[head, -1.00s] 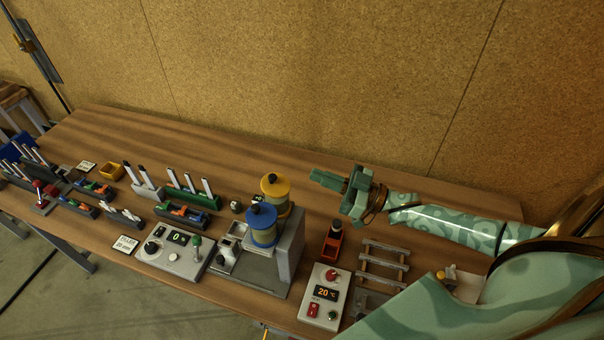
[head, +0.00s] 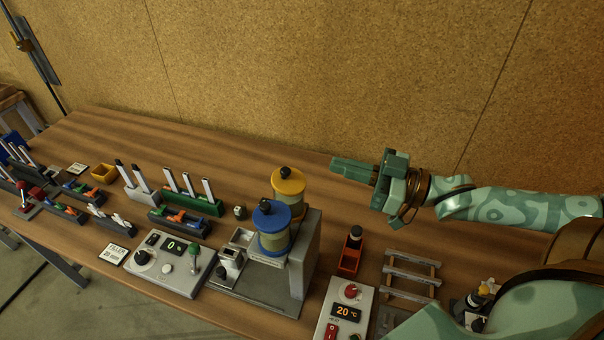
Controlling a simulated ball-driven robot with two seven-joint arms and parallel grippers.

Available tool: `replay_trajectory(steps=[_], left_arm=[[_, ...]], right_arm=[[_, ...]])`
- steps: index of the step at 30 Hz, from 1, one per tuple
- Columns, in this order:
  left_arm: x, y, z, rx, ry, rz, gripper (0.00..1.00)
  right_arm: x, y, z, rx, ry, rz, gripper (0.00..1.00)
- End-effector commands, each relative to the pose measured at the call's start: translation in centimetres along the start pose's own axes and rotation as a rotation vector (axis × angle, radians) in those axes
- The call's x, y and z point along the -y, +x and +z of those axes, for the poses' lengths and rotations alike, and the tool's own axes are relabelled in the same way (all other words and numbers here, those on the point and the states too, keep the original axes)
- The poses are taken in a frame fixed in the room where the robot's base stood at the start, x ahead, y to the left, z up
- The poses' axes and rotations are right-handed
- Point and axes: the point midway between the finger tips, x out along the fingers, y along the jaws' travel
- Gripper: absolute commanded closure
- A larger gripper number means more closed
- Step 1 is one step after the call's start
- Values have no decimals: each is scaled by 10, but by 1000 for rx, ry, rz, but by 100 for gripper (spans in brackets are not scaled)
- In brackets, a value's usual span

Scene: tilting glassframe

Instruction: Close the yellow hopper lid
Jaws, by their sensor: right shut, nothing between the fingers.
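The yellow hopper lid (head: 287,182) with a black knob lies flat on top of the rear hopper (head: 295,204) of the filling machine. The blue lid (head: 271,216) sits on the front hopper (head: 273,243), partly hiding the rear one. Both lids look seated on their hoppers. My right gripper (head: 340,166) is shut and empty, to the right of and a little behind the yellow lid, clear of it and pointing left. My left gripper is out of the picture.
The grey machine column (head: 304,255) stands right of the hoppers. A temperature box (head: 346,310), an orange-red holder (head: 350,253) and a rack (head: 410,277) stand to the right. A filler control box (head: 168,262) stands left. The table's back strip (head: 220,150) is clear.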

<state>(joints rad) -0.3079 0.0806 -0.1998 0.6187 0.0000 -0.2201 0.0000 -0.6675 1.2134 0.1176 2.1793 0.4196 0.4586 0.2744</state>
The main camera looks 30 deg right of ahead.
Motion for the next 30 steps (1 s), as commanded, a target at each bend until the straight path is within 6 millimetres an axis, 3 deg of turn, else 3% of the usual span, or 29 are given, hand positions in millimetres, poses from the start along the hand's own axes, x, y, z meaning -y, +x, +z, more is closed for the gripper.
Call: replay_trajectory(steps=[4,15,21,30], left_arm=[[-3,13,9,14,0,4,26],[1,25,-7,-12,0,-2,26],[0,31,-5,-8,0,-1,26],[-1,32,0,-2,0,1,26]], right_arm=[[0,23,1,-6,-3,-1,100],[0,71,2,-4,0,-1,100],[0,76,32,0,3,0,100],[0,78,40,1,0,-1,100]])
